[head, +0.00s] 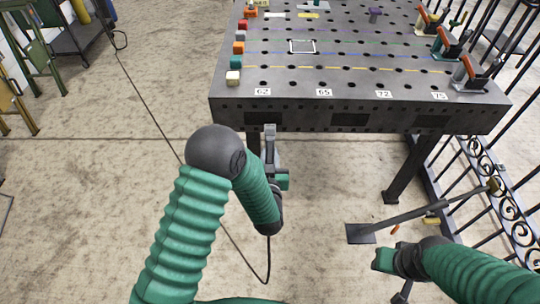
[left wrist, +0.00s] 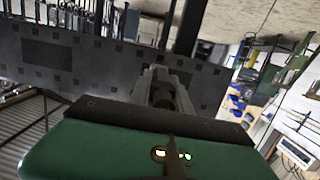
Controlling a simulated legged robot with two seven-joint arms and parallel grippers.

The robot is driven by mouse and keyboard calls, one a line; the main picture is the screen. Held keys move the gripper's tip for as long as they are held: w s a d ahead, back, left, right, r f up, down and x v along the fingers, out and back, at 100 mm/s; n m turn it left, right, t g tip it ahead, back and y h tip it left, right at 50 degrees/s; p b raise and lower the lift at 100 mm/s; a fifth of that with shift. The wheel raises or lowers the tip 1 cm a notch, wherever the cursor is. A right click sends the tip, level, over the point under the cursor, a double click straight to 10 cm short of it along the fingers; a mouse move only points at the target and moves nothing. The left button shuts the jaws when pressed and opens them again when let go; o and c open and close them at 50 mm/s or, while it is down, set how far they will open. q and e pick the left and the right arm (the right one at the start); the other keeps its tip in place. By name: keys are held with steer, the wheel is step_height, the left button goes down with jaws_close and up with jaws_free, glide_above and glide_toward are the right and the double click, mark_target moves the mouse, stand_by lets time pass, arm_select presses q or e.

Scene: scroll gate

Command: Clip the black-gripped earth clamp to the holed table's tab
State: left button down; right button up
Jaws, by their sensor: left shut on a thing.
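The earth clamp (head: 270,143) is a grey metal clamp with its jaws pointing up at the front edge of the holed table (head: 350,88). My left gripper (head: 274,178) is shut on the clamp's grip, which is mostly hidden by the gripper and wrist. In the left wrist view the clamp (left wrist: 158,88) stands out beyond the gripper, in front of the table's dark holed side (left wrist: 100,62). I cannot make out the tab or whether the clamp touches it. My right gripper (head: 383,260) is low at the right, away from the table; its fingers are unclear.
A dark cable (head: 150,112) runs across the floor and loops up below my left wrist. Colored blocks (head: 237,62) line the table's left edge, and orange-handled toggle clamps (head: 468,72) its right. A railing (head: 490,200) stands right. Floor left of the table is mostly clear.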

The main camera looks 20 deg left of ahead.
arm_select(q)
steer(key=shift+w+a, duration=0.15)
steer(key=shift+w, duration=0.35)
stand_by(0.8)
steer(key=c, duration=1)
jaws_free()
steer(key=shift+c, duration=0.2)
steer(key=shift+o, duration=0.2)
steer(key=o, duration=0.5)
steer(key=shift+s, duration=0.1)
